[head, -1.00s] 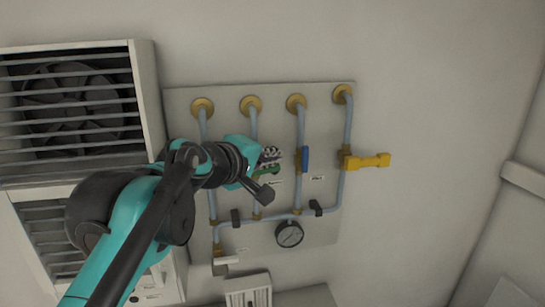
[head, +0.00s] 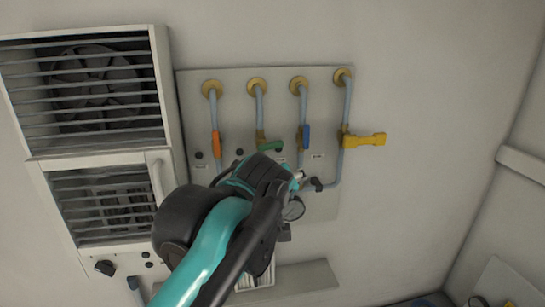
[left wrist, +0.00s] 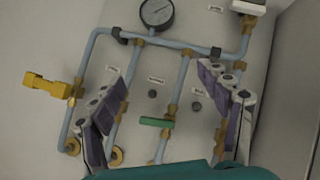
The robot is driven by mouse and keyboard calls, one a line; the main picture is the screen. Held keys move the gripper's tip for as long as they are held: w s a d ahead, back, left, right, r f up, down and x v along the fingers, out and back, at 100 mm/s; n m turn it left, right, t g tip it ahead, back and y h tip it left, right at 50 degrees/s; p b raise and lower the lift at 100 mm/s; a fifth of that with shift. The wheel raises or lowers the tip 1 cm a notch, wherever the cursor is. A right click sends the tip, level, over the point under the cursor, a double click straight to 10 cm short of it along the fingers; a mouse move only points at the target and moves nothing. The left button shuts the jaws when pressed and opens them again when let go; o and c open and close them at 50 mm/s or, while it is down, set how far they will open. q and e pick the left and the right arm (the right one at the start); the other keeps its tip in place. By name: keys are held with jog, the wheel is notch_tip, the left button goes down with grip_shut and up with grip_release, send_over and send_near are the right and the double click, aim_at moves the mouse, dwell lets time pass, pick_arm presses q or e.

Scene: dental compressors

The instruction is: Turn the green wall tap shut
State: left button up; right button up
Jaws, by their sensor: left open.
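The green wall tap (head: 270,146) is on the second pipe of the wall panel. Its handle points right, crosswise to the pipe. In the left wrist view the green handle (left wrist: 156,121) also lies across its pipe, seen between my two fingers. My left gripper (head: 292,182) is just below and right of the tap in the head view, in front of the panel. In the left wrist view its fingers (left wrist: 165,78) are spread wide and empty, and I see no contact with the handle. My right gripper is not in view.
The orange tap (head: 215,140) and blue tap (head: 305,137) stand along their pipes. The yellow tap (head: 365,140) sticks out to the right. A gauge (left wrist: 156,12) sits on the lower pipe. A louvred fan unit (head: 85,90) stands left; the wall at right is bare.

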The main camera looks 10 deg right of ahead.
pick_arm(q)
jog(key=t+y, duration=0.1)
jog(key=t+y+b, duration=0.2)
jog(key=t+b, duration=0.1)
jog(key=t, duration=0.3)
send_near(271, 145)
jog(key=w, duration=0.1)
jog(key=shift+m, duration=0.4)
jog(key=w+p, duration=0.1)
jog(key=w, duration=0.5)
jog(key=shift+w+d+f+p, duration=0.1)
jog(key=shift+p, duration=0.2)
jog(key=shift+w, duration=0.7)
jog(key=shift+f, duration=0.1)
jog(key=c, duration=1.2)
